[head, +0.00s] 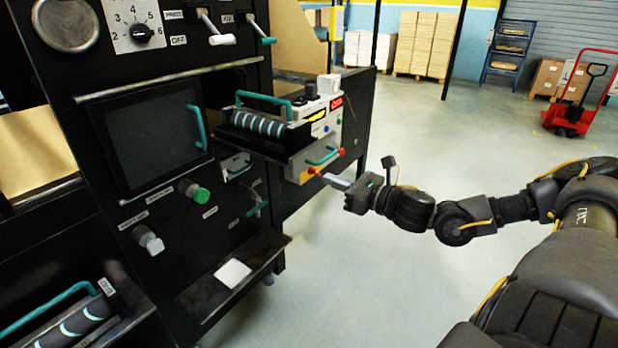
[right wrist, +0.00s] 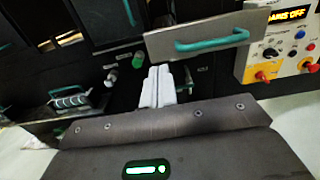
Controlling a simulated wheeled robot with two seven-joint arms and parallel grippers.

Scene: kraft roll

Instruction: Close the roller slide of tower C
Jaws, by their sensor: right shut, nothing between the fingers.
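An extended slide tray (head: 262,147) sticks out from the black tower, bearing a dark roller with pale bands (head: 257,123). Its grey front panel (right wrist: 165,46) carries a teal handle (head: 322,158), which also shows in the right wrist view (right wrist: 212,40). My right gripper (head: 325,175) is shut and empty. In the head view its fingertips are just below and in front of that handle, near a red-orange knob (head: 314,170). In the right wrist view the shut fingers (right wrist: 157,84) point below the panel's left part; contact cannot be told. Tower letters are not readable. My left gripper is out of view.
A control box (head: 327,118) with knobs and a lit display stands right beside the slide. Another banded roller (head: 78,322) with a teal handle sits at lower left. A black shelf (head: 205,297) juts out low. Open floor lies right; a red pallet jack (head: 572,115) stands far back.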

